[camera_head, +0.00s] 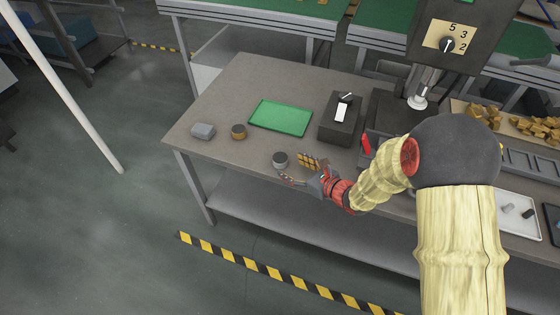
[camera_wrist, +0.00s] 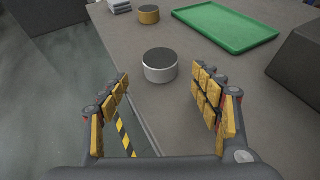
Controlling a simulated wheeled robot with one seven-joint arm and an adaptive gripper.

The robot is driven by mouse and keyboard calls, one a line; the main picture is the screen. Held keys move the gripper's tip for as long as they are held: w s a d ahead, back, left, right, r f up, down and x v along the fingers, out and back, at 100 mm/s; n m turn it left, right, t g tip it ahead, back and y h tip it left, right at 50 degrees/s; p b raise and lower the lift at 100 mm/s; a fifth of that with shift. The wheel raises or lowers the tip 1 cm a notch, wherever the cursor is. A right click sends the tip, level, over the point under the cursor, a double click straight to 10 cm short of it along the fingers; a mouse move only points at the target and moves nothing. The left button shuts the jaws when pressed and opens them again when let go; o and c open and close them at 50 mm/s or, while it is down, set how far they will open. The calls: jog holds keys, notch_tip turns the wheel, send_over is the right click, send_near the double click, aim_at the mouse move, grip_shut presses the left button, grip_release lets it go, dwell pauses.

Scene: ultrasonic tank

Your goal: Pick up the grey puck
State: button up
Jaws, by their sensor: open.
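The grey puck (camera_head: 280,160) stands upright on the workbench near its front edge, a short cylinder with a dark top and light grey side. In the wrist view the puck (camera_wrist: 160,65) is ahead of my gripper, centred between the two fingers and beyond their tips. My gripper (camera_head: 302,168) is open and empty, low over the front edge of the bench. Its yellow-padded fingers (camera_wrist: 162,90) are spread wide on both sides, apart from the puck. Nothing hides the puck in the wrist view.
A brass-coloured puck (camera_head: 239,132) and a grey block (camera_head: 203,130) stand farther left on the workbench (camera_head: 240,85). A green tray (camera_head: 281,117) lies behind the grey puck. A dark control box (camera_head: 342,118) stands right of the tray. A white tray (camera_head: 517,215) is at far right.

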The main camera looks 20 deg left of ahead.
aim_at(282, 159)
jog(key=x, duration=0.2)
jog(key=b+x, duration=0.1)
jog(key=x, duration=0.1)
jog(key=r+b+x, duration=0.1)
jog(key=shift+w+a+f, duration=0.2)
jog(key=shift+w+a, duration=0.15)
jog(key=shift+a, duration=0.1)
jog(key=shift+r, duration=0.1)
jog(key=shift+c, duration=1.1)
jog(key=c, duration=1.1)
jog(key=shift+c, duration=0.5)
